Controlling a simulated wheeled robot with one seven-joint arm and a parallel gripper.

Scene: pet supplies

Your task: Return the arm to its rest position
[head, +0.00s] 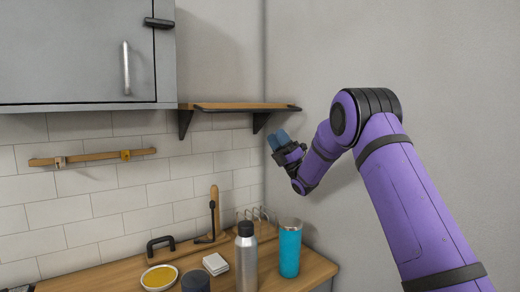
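My purple arm reaches in from the lower right of the head view, bends at a black-capped elbow and folds down to the wrist. My gripper (279,141) is at the wrist's far end, pointing up and left, just below the right end of the wooden shelf in the picture. Dark blue blocky parts show at its tip. They are too small to tell whether they are fingers or something held, or whether the gripper is open or shut.
The wooden shelf (235,106) on black brackets is close to the gripper. A grey cabinet (75,55) hangs at upper left. Below, the wooden counter (315,268) carries a steel bottle (246,262), a blue tumbler (290,252) and a yellow-filled dish (159,278). The right wall is bare.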

